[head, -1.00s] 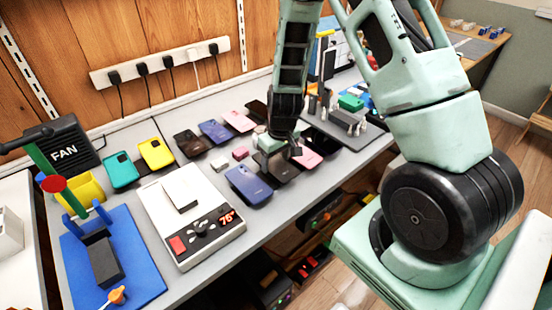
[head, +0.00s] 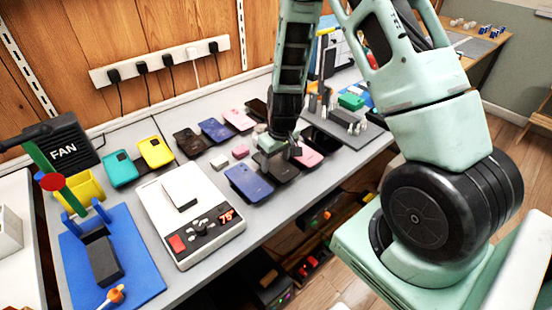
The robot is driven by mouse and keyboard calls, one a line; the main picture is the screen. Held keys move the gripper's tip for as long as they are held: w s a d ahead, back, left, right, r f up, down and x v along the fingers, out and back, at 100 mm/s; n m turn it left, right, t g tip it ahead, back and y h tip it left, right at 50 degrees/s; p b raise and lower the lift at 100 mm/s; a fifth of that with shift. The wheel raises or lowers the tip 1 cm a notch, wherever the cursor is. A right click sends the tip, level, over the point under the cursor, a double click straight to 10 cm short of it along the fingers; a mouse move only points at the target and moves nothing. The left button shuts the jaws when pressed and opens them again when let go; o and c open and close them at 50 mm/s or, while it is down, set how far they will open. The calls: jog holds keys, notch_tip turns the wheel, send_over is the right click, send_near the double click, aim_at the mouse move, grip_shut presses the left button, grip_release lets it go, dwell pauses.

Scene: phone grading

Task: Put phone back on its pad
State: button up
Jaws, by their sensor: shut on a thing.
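My gripper (head: 281,149) points down over the front row of phones, its fingers at a dark phone (head: 284,170). It is shut on this phone, which lies low at bench level; the fingers hide part of it. I cannot tell whether the phone touches a pad below it. A blue phone (head: 248,184) lies to its left and a pink phone (head: 309,154) to its right, close to the fingers. Any pad under the dark phone is hidden.
Behind are a brown phone (head: 189,142), a violet-blue phone (head: 215,130), a pink phone (head: 238,119) and a black phone (head: 257,107). Small blocks (head: 240,152) lie left of my gripper. A white device with a red display (head: 190,228) stands left. A tool tray (head: 345,130) is right.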

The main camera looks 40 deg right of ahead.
jog(key=shift+f, duration=0.1)
dwell(0.3)
jog(key=o, duration=1.5)
jog(key=shift+r+p, duration=0.55)
jog(key=shift+r, duration=0.1)
notch_tip(320, 180, up, 7)
jog(key=p, duration=0.5)
jog(key=shift+p, duration=0.3)
jog(key=shift+a, duration=0.1)
